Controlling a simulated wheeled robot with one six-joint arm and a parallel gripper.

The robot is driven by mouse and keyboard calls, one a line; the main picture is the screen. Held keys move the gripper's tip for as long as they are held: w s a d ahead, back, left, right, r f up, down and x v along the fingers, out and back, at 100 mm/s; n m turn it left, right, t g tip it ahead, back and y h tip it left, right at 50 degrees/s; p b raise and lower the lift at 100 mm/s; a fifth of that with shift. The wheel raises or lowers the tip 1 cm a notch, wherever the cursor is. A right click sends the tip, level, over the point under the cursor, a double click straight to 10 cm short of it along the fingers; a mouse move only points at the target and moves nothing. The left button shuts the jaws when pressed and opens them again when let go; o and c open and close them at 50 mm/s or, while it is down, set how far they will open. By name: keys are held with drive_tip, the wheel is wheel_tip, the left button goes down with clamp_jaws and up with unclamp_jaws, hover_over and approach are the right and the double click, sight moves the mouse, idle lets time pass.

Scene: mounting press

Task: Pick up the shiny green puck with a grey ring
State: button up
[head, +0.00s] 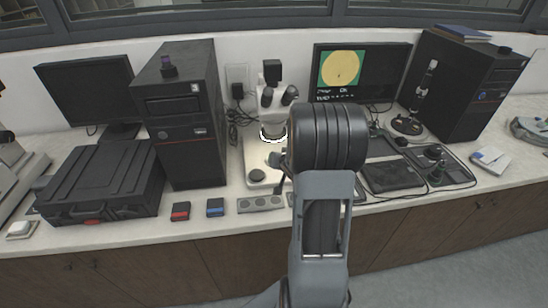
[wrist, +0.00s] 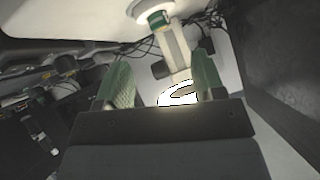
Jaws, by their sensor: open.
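In the head view the gripper is mostly hidden behind my arm, close to the microscope (head: 268,100). The microscope's white base (head: 254,155) stands left of my arm, with a bright ring light (head: 273,136) above it.
A grey holder with round spots (head: 260,203) lies at the bench's front edge, beside a blue box (head: 215,207) and a red box (head: 180,211). A black computer tower (head: 185,125) stands left of the microscope. A monitor (head: 375,75) and black trays are at right.

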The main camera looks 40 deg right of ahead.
drive_tip(key=shift+p+x, duration=0.4)
drive_tip(key=shift+x, duration=4.05)
